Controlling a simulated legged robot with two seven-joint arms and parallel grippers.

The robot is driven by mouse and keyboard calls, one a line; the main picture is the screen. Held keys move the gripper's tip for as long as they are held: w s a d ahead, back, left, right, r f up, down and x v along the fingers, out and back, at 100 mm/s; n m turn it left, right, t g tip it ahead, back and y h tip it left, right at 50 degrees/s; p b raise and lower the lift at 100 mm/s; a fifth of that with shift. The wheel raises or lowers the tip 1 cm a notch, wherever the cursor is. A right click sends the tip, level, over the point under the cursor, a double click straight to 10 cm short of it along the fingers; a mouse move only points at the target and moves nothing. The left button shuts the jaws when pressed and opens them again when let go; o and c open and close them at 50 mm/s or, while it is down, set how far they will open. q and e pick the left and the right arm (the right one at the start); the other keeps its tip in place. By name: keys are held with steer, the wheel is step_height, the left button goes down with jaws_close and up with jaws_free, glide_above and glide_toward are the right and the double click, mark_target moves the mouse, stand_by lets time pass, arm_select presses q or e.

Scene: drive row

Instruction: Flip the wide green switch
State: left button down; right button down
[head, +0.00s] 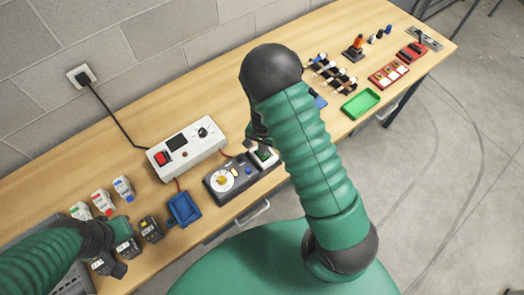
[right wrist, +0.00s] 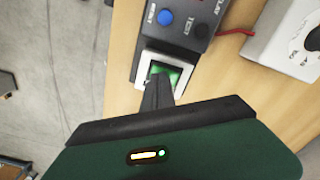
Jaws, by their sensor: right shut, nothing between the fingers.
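The wide green switch (right wrist: 163,74) sits in a white frame at the end of a dark control box (right wrist: 180,30). In the head view the switch (head: 265,155) shows just left of my right arm. My right gripper (right wrist: 157,82) is shut and empty, with its fingertips over the switch's near part. I cannot tell whether they touch it. In the head view the right gripper (head: 257,133) is partly hidden by my arm. My left gripper (head: 118,232) is at the lower left by small modules, and its fingers are not clear.
A white power box (head: 187,147) with a red switch stands behind the dark box. Several breakers stand at the lower left. A green tray (head: 361,103) and red parts (head: 388,75) lie on the bench's right, with bare wood between.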

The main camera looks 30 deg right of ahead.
step_height(320, 180, up, 6)
steer(key=p, duration=0.4)
steer(key=shift+p, duration=0.3)
steer(key=s+a+r+n+t+b, duration=0.2)
steer(key=s+a+r+n+b, duration=0.2)
steer(key=s+a+n+b, duration=0.3)
steer(key=s+n+b, duration=0.2)
steer(key=n+b, duration=0.2)
steer(key=shift+s+a+r+t+b, duration=0.15)
steer(key=shift+t+b, duration=0.15)
steer(key=shift+b, duration=0.1)
steer(key=shift+s, duration=0.1)
steer(key=shift+a, duration=0.15)
